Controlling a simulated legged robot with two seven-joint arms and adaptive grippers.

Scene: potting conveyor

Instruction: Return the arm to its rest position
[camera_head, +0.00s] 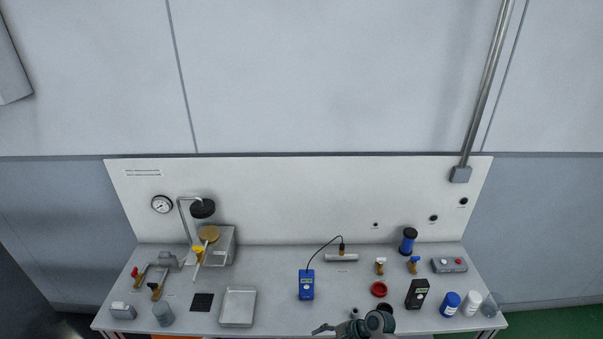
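My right arm comes in at the bottom edge, right of centre, in the head view. Its gripper (322,329) points to the left over the front edge of the bench (270,310). The gripper is small and partly cut off by the frame, so I cannot tell whether its fingers are open or shut. I see nothing held in it. My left gripper is not in view.
A blue meter (306,285) lies left of the gripper. A metal tray (238,307) is farther left. Blue-and-white bottles (450,304) stand at the right. The bench centre has bare patches.

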